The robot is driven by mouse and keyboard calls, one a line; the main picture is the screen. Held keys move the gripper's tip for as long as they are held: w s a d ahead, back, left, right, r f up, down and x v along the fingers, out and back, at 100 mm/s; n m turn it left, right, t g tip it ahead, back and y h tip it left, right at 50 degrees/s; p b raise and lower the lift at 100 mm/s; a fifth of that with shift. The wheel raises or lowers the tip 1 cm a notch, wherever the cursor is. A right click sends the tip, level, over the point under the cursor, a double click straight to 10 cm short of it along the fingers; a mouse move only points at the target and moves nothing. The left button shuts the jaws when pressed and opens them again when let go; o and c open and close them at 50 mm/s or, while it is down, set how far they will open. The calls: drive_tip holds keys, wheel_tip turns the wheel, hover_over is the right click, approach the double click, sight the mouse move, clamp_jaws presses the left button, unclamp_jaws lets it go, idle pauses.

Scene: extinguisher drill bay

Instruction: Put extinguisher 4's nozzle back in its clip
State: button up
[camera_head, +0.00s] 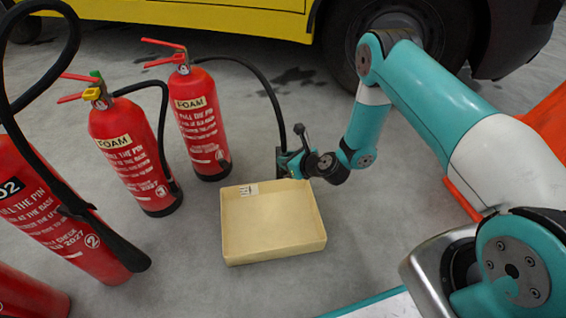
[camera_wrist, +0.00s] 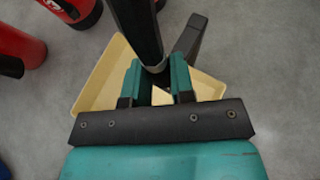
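The far red foam extinguisher (camera_head: 199,118) stands upright on the floor, and its black hose (camera_head: 262,82) arcs right and down to my gripper (camera_head: 292,165). I cannot read a number 4 on it. In the wrist view my gripper (camera_wrist: 157,88) has its teal fingers closed around the dark, round end of this hose, the nozzle (camera_wrist: 138,28). It holds the nozzle off the floor, near the far right corner of a tray. A dark clip-like part (camera_head: 222,165) shows low on the extinguisher's right side; its detail is too small to tell.
The shallow cream tray (camera_head: 272,249) lies in front and looks empty, with a small label. Another foam extinguisher (camera_head: 125,150) and a CO2 one (camera_head: 62,225) stand left, with another red cylinder (camera_head: 28,296) at the corner. A yellow vehicle (camera_head: 230,18) stands behind. Grey floor (camera_head: 180,255) is clear left of the tray.

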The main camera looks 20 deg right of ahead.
clamp_jaws()
drive_tip(key=shift+r+p, duration=2.3)
drive_tip(key=shift+r, duration=0.25)
